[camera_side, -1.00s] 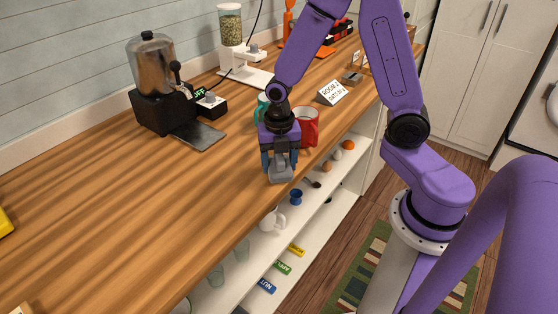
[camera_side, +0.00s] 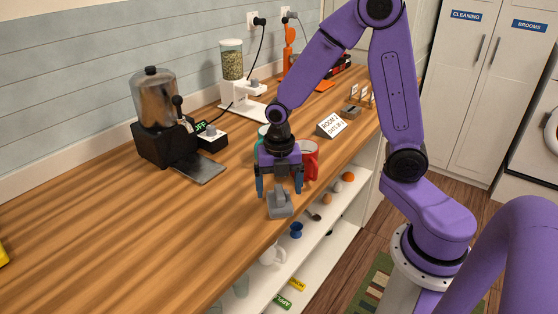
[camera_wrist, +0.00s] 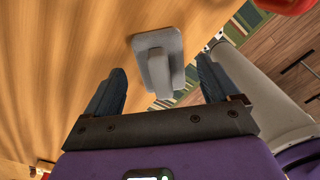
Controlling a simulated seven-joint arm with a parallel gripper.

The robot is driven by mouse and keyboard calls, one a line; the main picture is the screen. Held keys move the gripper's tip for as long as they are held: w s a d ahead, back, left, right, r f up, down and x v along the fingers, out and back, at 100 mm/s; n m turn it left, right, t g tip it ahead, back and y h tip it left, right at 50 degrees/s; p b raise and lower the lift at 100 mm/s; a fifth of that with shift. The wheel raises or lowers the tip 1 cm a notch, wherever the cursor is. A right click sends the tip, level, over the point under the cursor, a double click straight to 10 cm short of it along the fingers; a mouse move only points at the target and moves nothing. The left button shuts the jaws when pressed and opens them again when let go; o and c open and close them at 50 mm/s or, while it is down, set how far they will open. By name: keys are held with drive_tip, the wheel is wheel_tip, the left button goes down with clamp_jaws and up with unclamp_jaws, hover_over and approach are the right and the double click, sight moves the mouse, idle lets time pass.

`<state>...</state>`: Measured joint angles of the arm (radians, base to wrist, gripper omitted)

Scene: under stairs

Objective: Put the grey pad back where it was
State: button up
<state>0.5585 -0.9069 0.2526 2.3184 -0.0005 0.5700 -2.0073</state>
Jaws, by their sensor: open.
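The grey pad (camera_side: 280,206), a flat plate with a raised grip on top, stands on the wooden counter close to its front edge. It also shows in the wrist view (camera_wrist: 157,45), with its grip pointing toward my gripper. My gripper (camera_side: 280,188) is open, with one dark blue finger on each side of the pad's grip and visible space between. In the wrist view the open fingers (camera_wrist: 160,85) hold nothing. I cannot tell exactly how far the fingertips are above the counter.
A red mug (camera_side: 309,160) and a partly hidden teal mug (camera_side: 262,131) stand just behind my gripper. A dispenser machine (camera_side: 160,120) with a dark tray (camera_side: 200,169) is at back left.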

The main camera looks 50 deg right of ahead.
sight(279, 189)
wheel_tip(279, 189, up, 8)
drive_tip(key=shift+r, duration=0.1)
drive_tip(key=shift+s+r, duration=0.1)
drive_tip(key=shift+r, duration=0.3)
drive_tip(key=s+a+m, duration=0.3)
drive_tip(key=s+m, duration=1.1)
drive_tip(key=s, duration=0.6)
drive_tip(key=shift+a+f, duration=0.15)
drive_tip(key=shift+w, duration=0.1)
